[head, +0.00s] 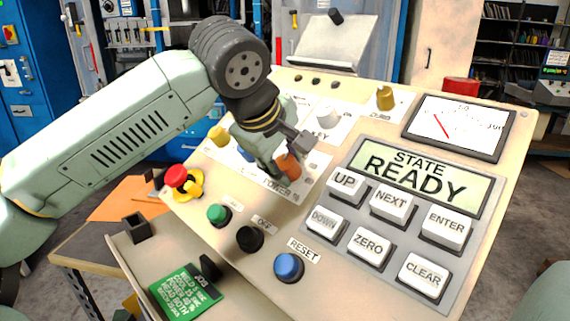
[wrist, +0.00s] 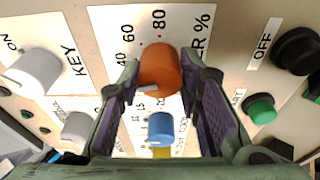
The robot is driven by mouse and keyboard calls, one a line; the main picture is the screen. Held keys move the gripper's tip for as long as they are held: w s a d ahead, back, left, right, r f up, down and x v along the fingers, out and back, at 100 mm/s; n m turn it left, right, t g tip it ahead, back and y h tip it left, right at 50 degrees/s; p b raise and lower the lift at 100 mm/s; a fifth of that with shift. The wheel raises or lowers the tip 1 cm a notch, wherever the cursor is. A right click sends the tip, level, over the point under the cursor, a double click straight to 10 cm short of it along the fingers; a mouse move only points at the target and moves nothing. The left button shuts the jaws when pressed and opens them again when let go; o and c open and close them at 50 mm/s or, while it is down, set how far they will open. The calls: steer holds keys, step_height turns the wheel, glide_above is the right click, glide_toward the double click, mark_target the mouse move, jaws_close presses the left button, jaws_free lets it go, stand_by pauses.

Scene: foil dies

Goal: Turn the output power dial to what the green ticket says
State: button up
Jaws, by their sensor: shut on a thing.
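The orange output power dial (head: 289,166) sits on the sloping cream panel, above a partly hidden "POWER" label. In the wrist view the orange dial (wrist: 158,70) stands between my two finger pads, with 40, 60 and 80 printed beyond it and "R %" to the right. My gripper (head: 286,156) is shut on the dial; it also shows in the wrist view (wrist: 160,84). The green ticket (head: 184,292) lies at the panel's lower left, with small white lettering too coarse to read surely.
A blue knob (wrist: 160,127) and a white key knob (wrist: 34,72) are close to my fingers. A red stop button (head: 176,177), green button (head: 218,213), black button (head: 249,239) and blue reset button (head: 288,267) stand nearby. The display (head: 418,176) reads "STATE READY".

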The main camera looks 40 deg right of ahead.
steer(key=shift+m, duration=1.2)
steer(key=o, duration=1.1)
steer(key=shift+o, duration=0.2)
steer(key=v, duration=1.2)
steer(key=shift+a, duration=0.25)
steer(key=shift+f+h, duration=0.1)
steer(key=shift+h, duration=0.2)
